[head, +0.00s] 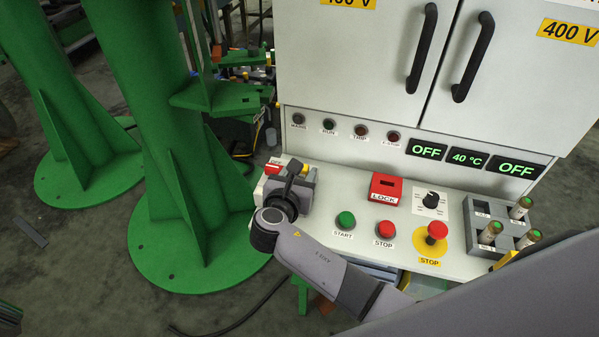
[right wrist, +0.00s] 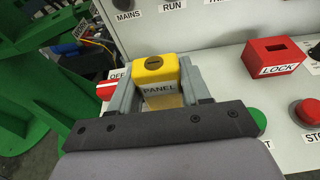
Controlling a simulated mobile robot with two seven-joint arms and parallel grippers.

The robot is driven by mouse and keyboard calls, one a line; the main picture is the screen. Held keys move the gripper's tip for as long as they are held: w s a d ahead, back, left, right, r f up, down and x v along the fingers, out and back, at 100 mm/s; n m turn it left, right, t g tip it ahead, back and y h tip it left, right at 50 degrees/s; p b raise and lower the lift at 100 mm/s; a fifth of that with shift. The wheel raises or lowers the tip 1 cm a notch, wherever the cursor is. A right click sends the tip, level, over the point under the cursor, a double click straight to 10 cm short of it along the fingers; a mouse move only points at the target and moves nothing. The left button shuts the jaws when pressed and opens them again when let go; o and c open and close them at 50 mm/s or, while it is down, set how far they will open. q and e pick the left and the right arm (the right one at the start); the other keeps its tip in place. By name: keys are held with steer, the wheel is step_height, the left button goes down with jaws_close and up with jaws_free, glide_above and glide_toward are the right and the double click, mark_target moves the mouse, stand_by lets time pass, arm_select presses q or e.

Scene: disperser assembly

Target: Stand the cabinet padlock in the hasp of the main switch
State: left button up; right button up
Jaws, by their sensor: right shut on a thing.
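My right gripper (head: 291,184) is over the left end of the control panel's sloped desk. In the right wrist view, its grey fingers (right wrist: 160,88) are shut on a yellow padlock (right wrist: 165,72) labelled PANEL, with a round keyhole face toward the camera. The hasp is hidden, so contact cannot be told. My left gripper is not in view.
Right of the gripper are a red LOCK box (head: 385,187), a green START button (head: 345,220), a red STOP button (head: 386,230), a black knob (head: 432,199) and a yellow-based emergency stop (head: 436,233). A grey holder (head: 480,216) holds several cylinders. Green columns stand left.

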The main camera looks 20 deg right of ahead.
steer(key=shift+f, duration=0.35)
steer(key=o, duration=1.2)
steer(key=shift+f, duration=0.1)
steer(key=shift+s, duration=0.1)
step_height(320, 180, up, 20)
steer(key=p, duration=0.3)
steer(key=shift+r, duration=0.25)
